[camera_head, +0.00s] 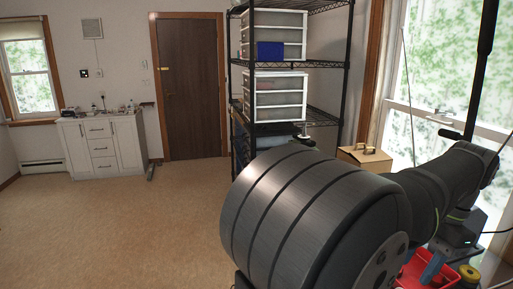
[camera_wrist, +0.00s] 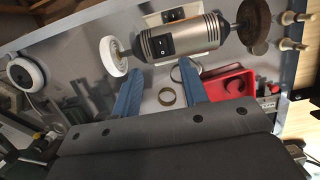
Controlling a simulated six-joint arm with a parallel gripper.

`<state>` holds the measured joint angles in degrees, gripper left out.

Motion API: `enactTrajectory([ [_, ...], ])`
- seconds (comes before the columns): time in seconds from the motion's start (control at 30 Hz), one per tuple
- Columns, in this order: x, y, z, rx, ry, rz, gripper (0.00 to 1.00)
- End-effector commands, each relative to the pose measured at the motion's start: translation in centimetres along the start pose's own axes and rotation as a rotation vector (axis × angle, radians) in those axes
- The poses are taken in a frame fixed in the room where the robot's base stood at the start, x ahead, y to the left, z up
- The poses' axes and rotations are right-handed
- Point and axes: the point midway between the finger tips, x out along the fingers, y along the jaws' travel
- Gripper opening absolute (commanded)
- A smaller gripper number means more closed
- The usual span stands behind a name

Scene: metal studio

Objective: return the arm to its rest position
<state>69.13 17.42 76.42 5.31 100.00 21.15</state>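My gripper (camera_wrist: 159,66) shows in the wrist view as two blue fingers set well apart, with nothing held between them. A small brass-coloured ring (camera_wrist: 167,96) shows in the gap between the fingers and appears to lie on the grey work surface, clear of both. In the head view my arm fills the lower right, with its large dark grey joint in front. The gripper is largely hidden from that side.
A bench grinder (camera_wrist: 180,42) with two wheels lies beyond the fingertips. A red bin (camera_wrist: 226,83) is right of the fingers; a white round device (camera_wrist: 26,74) is at left. A black shelf rack (camera_head: 291,64) stands behind my arm. The floor (camera_head: 120,225) at left is clear.

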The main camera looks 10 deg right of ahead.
Motion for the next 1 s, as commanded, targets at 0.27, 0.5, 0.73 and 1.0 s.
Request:
enactTrajectory([
  [0.27, 5.5, 0.0, 0.1, 0.0, -0.003, 0.001, 0.4],
  [0.5, 8.2, 0.0, 0.1, 0.0, -0.002, 0.001, 0.4],
  [0.73, 8.7, 0.0, 0.0, 0.0, 0.0, 0.0, 0.4],
  [1.0, 8.6, 0.0, 0.0, 0.0, 0.001, 0.0, 0.4],
])
